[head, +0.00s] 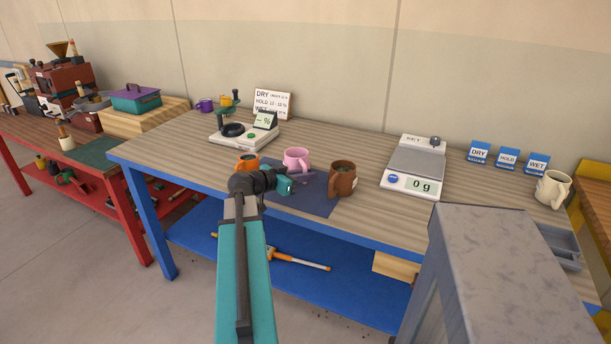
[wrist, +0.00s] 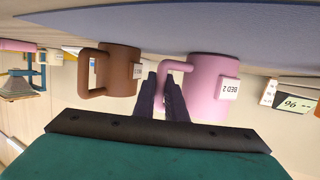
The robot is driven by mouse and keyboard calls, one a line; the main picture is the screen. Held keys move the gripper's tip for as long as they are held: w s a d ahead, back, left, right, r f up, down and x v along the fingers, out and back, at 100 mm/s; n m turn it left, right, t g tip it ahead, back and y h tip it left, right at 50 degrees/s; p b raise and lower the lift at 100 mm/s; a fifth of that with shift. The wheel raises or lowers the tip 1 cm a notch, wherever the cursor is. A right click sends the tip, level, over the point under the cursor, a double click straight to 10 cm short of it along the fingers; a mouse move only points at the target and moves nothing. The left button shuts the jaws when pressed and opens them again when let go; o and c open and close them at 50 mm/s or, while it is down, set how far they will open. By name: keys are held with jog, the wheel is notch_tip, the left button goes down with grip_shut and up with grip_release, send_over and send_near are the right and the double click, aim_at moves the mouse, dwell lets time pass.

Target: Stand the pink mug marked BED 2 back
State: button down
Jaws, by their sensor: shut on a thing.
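The pink mug (head: 296,157) is upright at the back edge of the dark blue mat (head: 312,201) on the striped workbench. In the wrist view, which is upside down, the pink mug (wrist: 208,88) shows its white BED 2 label. My gripper (wrist: 168,82) is shut on its handle, with dark fingers at either side of the lower part. In the head view my gripper (head: 297,179) is in front of the mug, partly hidden by my wrist. I cannot tell whether the mug's base touches the mat.
A brown mug (head: 342,180) stands close by on the right, and an orange mug (head: 247,163) on the left. A moisture meter (head: 244,136) is at the back left. A scale (head: 414,166) reading 0 g and a cream mug (head: 552,190) are farther right.

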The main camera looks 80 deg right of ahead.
jog(key=shift+f, duration=0.15)
jog(key=c, duration=1.8)
grip_release()
jog(key=shift+r, duration=0.25)
jog(key=b+v, duration=0.1)
jog(key=v, duration=1.1)
jog(key=shift+f+b, duration=0.15)
jog(key=shift+b, duration=0.15)
